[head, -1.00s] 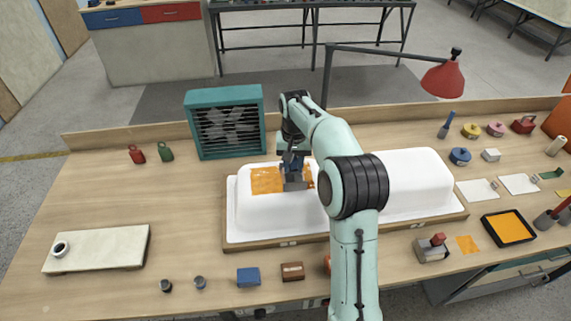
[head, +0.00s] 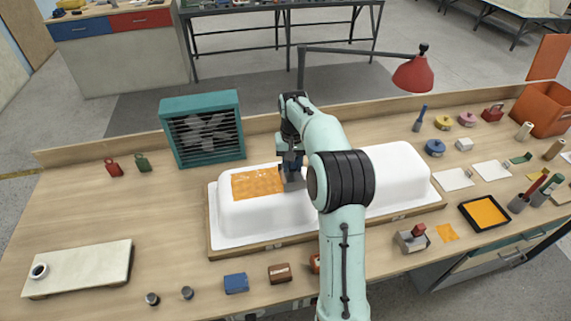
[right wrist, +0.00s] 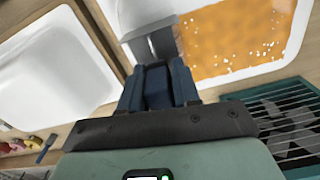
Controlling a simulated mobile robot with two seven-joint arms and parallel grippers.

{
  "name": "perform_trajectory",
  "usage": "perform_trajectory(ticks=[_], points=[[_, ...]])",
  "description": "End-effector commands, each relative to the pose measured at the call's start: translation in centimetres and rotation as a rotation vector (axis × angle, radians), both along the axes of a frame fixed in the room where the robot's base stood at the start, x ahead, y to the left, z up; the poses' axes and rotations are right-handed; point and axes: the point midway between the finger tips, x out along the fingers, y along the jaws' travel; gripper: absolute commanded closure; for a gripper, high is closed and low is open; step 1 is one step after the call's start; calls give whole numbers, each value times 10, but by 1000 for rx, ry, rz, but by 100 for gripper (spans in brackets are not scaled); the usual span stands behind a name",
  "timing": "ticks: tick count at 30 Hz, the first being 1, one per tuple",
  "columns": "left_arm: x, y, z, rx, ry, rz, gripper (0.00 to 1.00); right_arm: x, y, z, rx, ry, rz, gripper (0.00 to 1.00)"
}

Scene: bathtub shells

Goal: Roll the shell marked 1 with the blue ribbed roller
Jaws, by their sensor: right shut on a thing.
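A white bathtub shell (head: 262,217) lies on a wooden-edged board with a wet-looking orange patch (head: 256,183) on its top; its number is too small to read. My right gripper (head: 292,172) is over the right part of this patch, shut on a tool with a grey head (head: 294,184). In the right wrist view the fingers (right wrist: 158,88) grip a blue part below the grey head (right wrist: 150,42), beside the speckled orange patch (right wrist: 225,42). The head appears at the shell surface; contact and ribs cannot be made out. My left gripper is not in view.
A second white shell (head: 395,175) lies to the right, partly behind my arm. A teal fan (head: 203,130) stands behind the left shell. A red lamp (head: 413,74) overhangs the back. An orange-filled tray (head: 485,212) and a red-handled tool (head: 413,238) lie right.

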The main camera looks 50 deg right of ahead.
Motion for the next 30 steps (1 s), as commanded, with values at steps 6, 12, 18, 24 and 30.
perform_trajectory(ticks=[6, 12, 18, 24, 30], points=[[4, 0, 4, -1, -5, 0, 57, -9, -10, 0, 0, 1, 0, 93], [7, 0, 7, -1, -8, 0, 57, -7, -9, 1, 1, 1, 2, 93], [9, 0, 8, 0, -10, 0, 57, 2, 2, 1, 1, -2, 4, 93], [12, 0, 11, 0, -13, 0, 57, 13, 15, 2, 0, -1, 3, 93], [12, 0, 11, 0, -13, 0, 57, 16, 19, 1, 0, -1, 2, 93]])
